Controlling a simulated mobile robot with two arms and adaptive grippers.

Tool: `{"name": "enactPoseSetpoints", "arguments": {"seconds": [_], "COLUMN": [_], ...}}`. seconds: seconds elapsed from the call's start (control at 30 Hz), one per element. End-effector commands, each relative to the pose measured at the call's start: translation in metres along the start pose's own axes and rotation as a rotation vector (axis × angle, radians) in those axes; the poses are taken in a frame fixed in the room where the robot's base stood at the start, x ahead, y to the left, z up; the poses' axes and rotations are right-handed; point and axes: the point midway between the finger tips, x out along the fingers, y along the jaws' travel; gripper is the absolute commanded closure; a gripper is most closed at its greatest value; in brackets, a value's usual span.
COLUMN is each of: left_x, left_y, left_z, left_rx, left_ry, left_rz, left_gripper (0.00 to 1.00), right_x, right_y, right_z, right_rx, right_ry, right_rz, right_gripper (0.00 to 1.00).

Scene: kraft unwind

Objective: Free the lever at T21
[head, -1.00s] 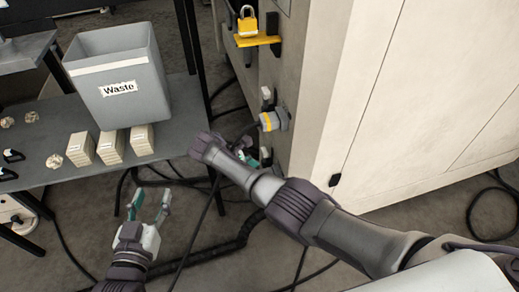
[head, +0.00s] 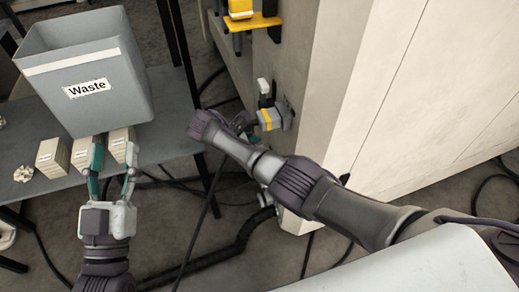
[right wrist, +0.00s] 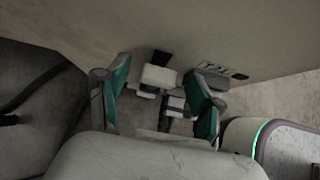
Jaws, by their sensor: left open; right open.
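My left gripper (head: 114,158) is open and empty, in front of the table edge by the small blocks.
A grey Waste bin (head: 85,75) and several small pale blocks (head: 84,150) stand on the table (head: 62,185) at left. A grey connector with a yellow band (head: 272,118) and a yellow bracket (head: 253,22) with a padlock (head: 240,8) are on the machine cabinet (head: 375,110). Cables cross the floor.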

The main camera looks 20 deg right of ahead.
Motion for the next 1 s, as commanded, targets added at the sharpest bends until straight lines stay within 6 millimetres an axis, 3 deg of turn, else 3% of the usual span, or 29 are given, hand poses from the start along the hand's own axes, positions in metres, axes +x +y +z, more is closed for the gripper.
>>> {"name": "enactPoseSetpoints", "arguments": {"seconds": [0.37, 0.77, 1.0], "left_x": [0.0000, 0.0001, -0.0004], "left_y": [0.0012, 0.0013, 0.0013], "left_z": [-0.0086, -0.0081, -0.0074], "left_rx": [-0.002, -0.002, -0.002], "left_ry": [0.051, 0.049, 0.050], "left_rz": [0.002, 0.002, 0.002], "left_gripper": [0.49, 0.49, 0.49], "right_x": [0.0063, 0.0062, 0.0064], "right_y": [-0.0002, -0.0002, 0.0001], "right_z": [-0.0002, -0.0002, -0.0004], "right_rx": [0.000, 0.000, -0.001], "right_ry": [0.001, 0.001, 0.000], "right_rz": [0.000, 0.000, -0.002], "right_gripper": [0.33, 0.98, 1.00]}}
